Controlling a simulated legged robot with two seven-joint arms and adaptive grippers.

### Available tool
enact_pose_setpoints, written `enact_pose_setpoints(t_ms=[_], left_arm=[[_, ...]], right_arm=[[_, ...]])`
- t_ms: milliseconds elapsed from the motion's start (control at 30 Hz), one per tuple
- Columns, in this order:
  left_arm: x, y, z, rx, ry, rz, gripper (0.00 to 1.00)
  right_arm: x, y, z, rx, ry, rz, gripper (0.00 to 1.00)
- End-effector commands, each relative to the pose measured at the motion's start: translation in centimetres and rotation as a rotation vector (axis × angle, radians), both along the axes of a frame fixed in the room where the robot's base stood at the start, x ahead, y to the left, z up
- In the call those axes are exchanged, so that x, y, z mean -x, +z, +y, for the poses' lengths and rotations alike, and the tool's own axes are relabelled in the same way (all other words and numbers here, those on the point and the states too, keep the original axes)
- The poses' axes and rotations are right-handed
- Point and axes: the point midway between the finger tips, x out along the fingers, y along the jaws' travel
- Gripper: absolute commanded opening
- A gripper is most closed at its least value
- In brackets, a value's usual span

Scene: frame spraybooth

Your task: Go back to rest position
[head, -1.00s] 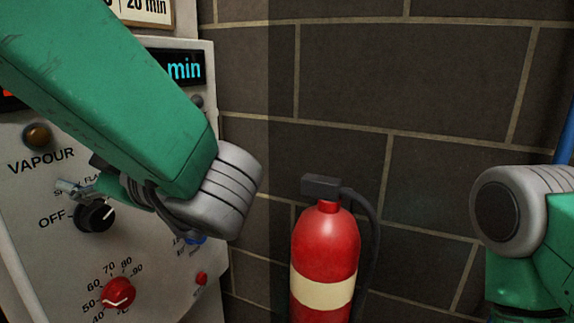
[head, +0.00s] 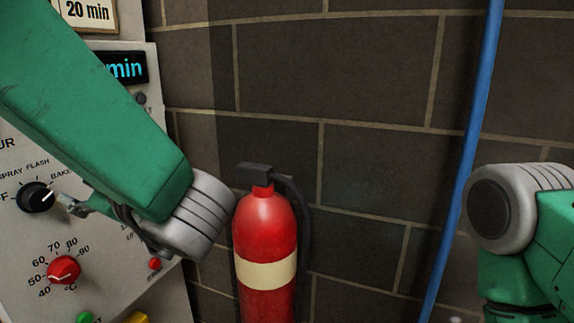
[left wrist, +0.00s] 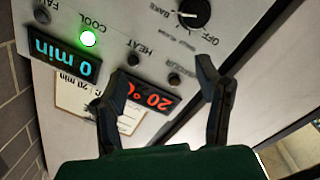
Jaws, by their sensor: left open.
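My left arm comes in from the left in the head view, in front of the control panel (head: 110,255). My left gripper (head: 70,205) shows partly there, close to the black selector knob (head: 36,197); the arm hides part of the panel. In the left wrist view the two dark fingers of the left gripper (left wrist: 158,105) are apart with nothing between them. The panel's black knob (left wrist: 194,12) lies beyond the fingertips in that view. My right arm shows at the right edge of the head view, but its gripper is out of view.
A red fire extinguisher (head: 265,235) stands right of the panel, close to my left arm in the picture. A red temperature knob (head: 64,270) is lower on the panel. A blue pipe (head: 465,165) runs up the brick wall (head: 350,90). A green lamp (left wrist: 88,39) is lit.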

Motion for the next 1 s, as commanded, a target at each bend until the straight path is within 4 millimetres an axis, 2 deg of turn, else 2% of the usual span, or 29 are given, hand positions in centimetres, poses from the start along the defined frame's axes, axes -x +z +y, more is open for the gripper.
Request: enact_pose_setpoints(t_ms=[33,167,267,367,467,567,600,667,700,767,800,867,900,967,1000], left_arm=[[-0.5,-1.4,0.1,-0.008,-0.023,0.023,0.58],[-1.8,-4.7,0.2,-0.024,-0.098,0.085,0.58],[-2.9,-8.1,0.4,-0.036,-0.173,0.150,0.58],[-3.9,-12.3,0.5,-0.046,-0.258,0.233,0.58],[-4.6,-18.1,0.5,-0.054,-0.369,0.350,0.58],[-4.4,-25.6,0.4,-0.051,-0.509,0.508,0.58],[-4.0,-28.7,0.4,-0.047,-0.566,0.575,0.58],[-2.9,-33.2,0.2,-0.037,-0.652,0.680,0.58],[-1.9,-36.1,0.1,-0.029,-0.708,0.750,0.58],[0.0,-40.3,-0.1,-0.013,-0.791,0.855,0.58],[1.5,-43.0,-0.3,0.000,-0.845,0.926,0.58],[4.0,-46.8,-0.4,0.024,-0.924,1.034,0.58],[5.9,-49.2,-0.4,0.041,-0.976,1.107,0.58],[9.1,-52.6,-0.5,0.071,-1.054,1.215,0.58],[11.3,-54.5,-0.5,0.092,-1.104,1.286,0.58]], right_arm=[[0.0,-0.5,0.0,0.000,0.000,0.000,0.40],[0.0,-1.2,0.0,0.000,0.000,-0.001,0.40],[0.0,-2.0,0.0,0.000,0.000,-0.001,0.40],[0.0,-2.8,0.0,0.000,0.000,-0.001,0.40],[0.0,-3.9,0.0,0.000,0.000,0.000,0.40],[0.0,-5.3,0.0,0.000,0.000,0.000,0.40],[0.0,-5.9,0.0,0.000,0.000,0.000,0.40],[0.0,-6.6,0.0,0.000,0.000,0.000,0.40],[0.0,-7.1,0.0,0.000,0.000,0.000,0.40],[0.0,-7.9,0.0,0.000,0.000,0.000,0.40],[0.0,-8.4,0.0,0.000,0.000,0.000,0.40],[0.0,-9.1,0.0,0.000,0.000,0.000,0.40],[0.0,-9.5,0.0,0.000,0.000,0.000,0.40],[0.0,-10.2,0.0,0.000,0.000,0.000,0.40],[0.0,-10.7,0.0,0.000,0.000,0.000,0.40]])
